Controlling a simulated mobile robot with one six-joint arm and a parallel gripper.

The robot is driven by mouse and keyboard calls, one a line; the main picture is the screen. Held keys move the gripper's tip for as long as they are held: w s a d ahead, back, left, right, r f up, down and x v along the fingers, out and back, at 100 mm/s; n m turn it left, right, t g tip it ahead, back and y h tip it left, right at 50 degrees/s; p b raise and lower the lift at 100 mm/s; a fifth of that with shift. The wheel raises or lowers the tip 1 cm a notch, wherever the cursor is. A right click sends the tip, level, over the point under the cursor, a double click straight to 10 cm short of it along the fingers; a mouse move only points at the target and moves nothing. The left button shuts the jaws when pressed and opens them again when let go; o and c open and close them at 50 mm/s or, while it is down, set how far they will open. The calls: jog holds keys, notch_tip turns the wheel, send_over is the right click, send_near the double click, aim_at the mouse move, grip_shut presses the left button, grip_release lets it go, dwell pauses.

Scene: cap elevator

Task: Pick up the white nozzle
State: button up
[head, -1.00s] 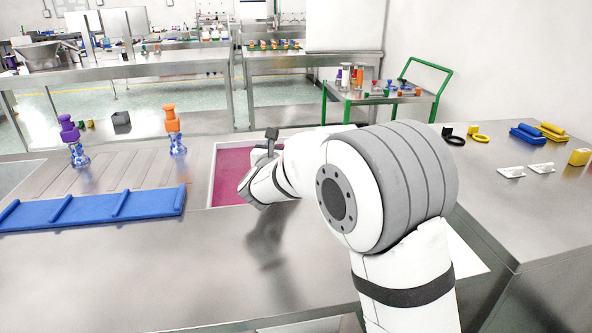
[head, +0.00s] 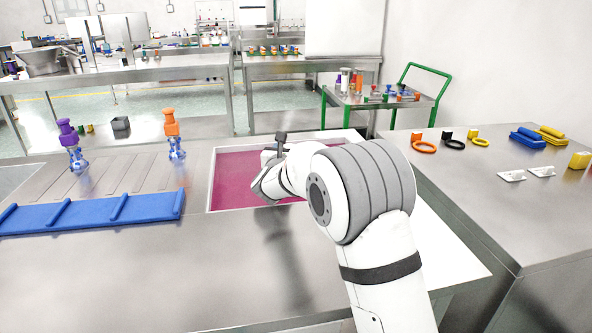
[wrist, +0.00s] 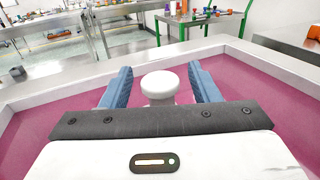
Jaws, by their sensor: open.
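The white nozzle (wrist: 158,86) shows in the wrist view as a round white cap on a narrower neck. It stands over the magenta floor of a shallow tray (wrist: 40,119). My gripper (wrist: 159,76) is open, with one blue finger on each side of the nozzle. A gap shows between the nozzle and each finger. The dark gripper body hides the nozzle's lower part. In the head view my arm reaches over the magenta tray (head: 232,178), and I cannot make out the nozzle or the fingers clearly there.
Left of the tray stand a purple-topped bottle (head: 72,145), an orange-topped bottle (head: 173,132) and a blue rack (head: 90,211). Orange, black and yellow rings (head: 424,147) lie on the right counter. The steel counter in front (head: 150,275) is clear. The tray has a raised metal rim.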

jog(key=shift+c, duration=0.3)
grip_shut()
jog(key=shift+r, duration=0.1)
